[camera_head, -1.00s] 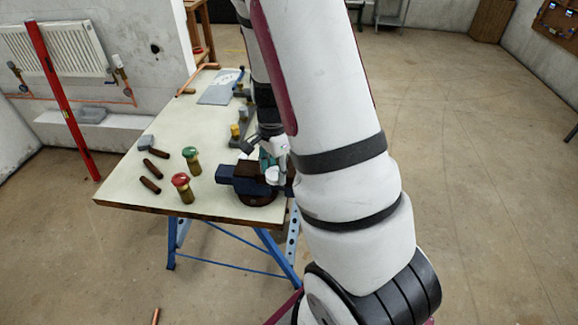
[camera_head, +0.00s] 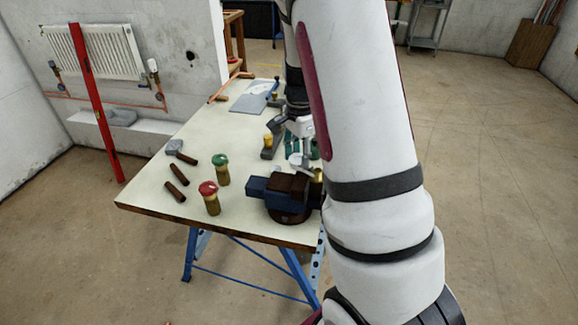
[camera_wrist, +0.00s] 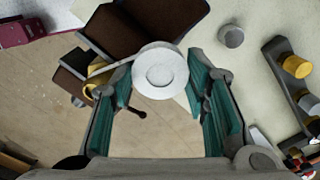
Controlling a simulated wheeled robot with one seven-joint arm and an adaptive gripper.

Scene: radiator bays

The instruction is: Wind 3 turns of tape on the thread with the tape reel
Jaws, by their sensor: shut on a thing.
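My gripper (camera_wrist: 165,88) is shut on the tape reel (camera_wrist: 162,72), a white disc held between the teal finger pads. The reel also shows in the head view (camera_head: 296,160), just behind the vise (camera_head: 270,190). The brass threaded piece (camera_wrist: 88,94) sits at the dark vise jaws, left of the reel in the wrist view and apart from it. In the head view its brass (camera_head: 317,181) shows at the vise's right, partly hidden by my arm. A pale strip (camera_wrist: 105,69) seems to run from the reel to the brass thread. Turns on the thread cannot be counted.
On the bench (camera_head: 150,194) stand a red-topped fitting (camera_head: 209,198) and a green-topped one (camera_head: 222,170). A hammer (camera_head: 180,152) and dark handles (camera_head: 177,182) lie left. A holder with brass parts (camera_wrist: 290,82) stands right of the gripper in the wrist view.

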